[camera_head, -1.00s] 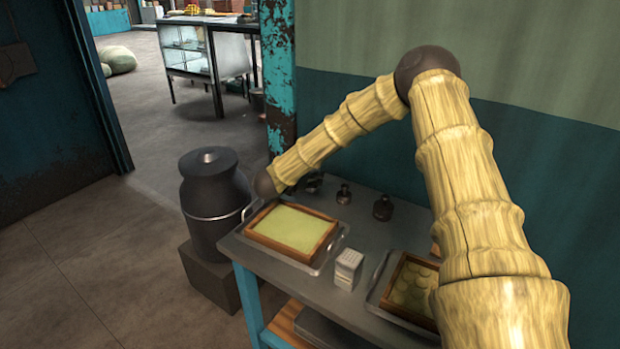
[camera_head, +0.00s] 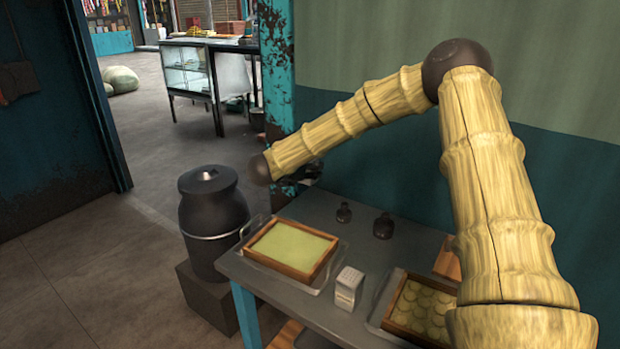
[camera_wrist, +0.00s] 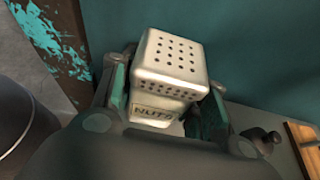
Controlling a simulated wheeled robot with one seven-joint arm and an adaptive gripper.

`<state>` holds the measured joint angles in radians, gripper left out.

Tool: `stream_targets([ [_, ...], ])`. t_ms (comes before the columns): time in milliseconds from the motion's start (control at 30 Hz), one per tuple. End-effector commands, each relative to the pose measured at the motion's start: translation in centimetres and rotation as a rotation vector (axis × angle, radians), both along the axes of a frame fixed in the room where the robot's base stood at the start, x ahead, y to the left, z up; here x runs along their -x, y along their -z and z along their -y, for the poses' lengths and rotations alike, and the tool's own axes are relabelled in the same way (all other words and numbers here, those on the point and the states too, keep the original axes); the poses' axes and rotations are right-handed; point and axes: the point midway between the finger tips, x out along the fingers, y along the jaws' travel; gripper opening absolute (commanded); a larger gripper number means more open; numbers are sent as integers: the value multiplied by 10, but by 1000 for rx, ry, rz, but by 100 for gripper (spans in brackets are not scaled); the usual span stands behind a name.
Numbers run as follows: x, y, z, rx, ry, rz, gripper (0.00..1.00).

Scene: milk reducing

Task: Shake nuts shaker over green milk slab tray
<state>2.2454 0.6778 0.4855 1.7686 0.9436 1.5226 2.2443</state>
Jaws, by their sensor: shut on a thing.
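The nuts shaker (camera_wrist: 170,75), a pale box with a holed top and a "NUTS" label, is held between the fingers of my gripper (camera_wrist: 165,100) in the wrist view. It looks slightly tilted there. In the head view my gripper (camera_head: 305,172) is mostly hidden behind the arm's end, above the table's back left corner, and the shaker cannot be made out. The green milk slab tray (camera_head: 328,262), wood-framed with a smooth pale green slab, lies on the table's left part. My gripper is above and behind it, not over its middle.
A second pale shaker (camera_head: 348,288) stands right of the green tray. A tray with round pieces (camera_head: 398,318) lies farther right. A dark milk can (camera_head: 212,225) stands left of the table (camera_head: 365,250), the wall behind.

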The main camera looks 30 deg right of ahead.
Motion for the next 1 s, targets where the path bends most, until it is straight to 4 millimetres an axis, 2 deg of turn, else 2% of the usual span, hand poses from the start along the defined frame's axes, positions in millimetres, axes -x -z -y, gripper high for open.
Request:
stream_targets([
  [167,15,-20,-39,3,-27,1,17],
  [300,41,-37,-77,5,-46,1,17],
  [500,87,-56,-120,4,-58,1,17],
  [733,148,-74,-153,4,-51,0,17],
  [1000,214,-88,-168,3,-17,1,17],
])
